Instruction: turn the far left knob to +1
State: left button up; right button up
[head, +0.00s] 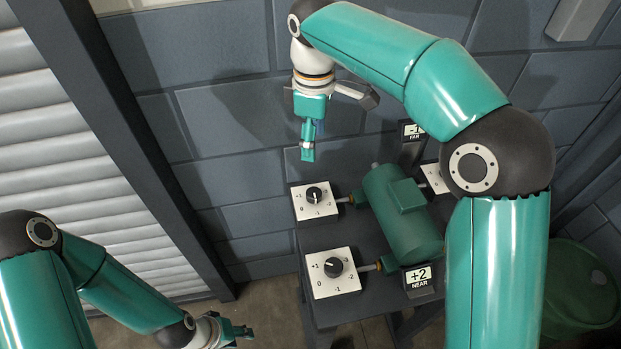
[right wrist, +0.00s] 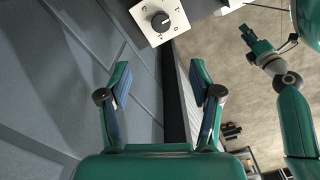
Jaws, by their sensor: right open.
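The far left knob (head: 314,194) is a dark round dial on a white square plate with numbers around it, left of the green casing. Its setting is too small to read surely. My right gripper (head: 308,150) hangs above and behind that plate, apart from it. In the right wrist view its two fingers (right wrist: 160,76) are spread with nothing between them. A dial (right wrist: 160,21), seemingly the same knob, shows beyond the fingertips at the top. My left gripper (head: 238,332) is low at the left, away from the dials; its jaw opening is unclear.
The near left knob (head: 333,267) sits on a second plate. The green casing (head: 402,212) lies between the left dials and a partly hidden right plate (head: 437,178). A FAR sign (head: 412,130) seems to read -1, partly covered; the NEAR sign (head: 419,278) reads +2.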

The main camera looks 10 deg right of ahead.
aim_at(313, 192)
notch_tip(313, 192, down, 16)
jog(key=shift+s+f, duration=0.15)
dwell(0.3)
jog(key=c, duration=1.1)
jog(key=shift+c, duration=0.2)
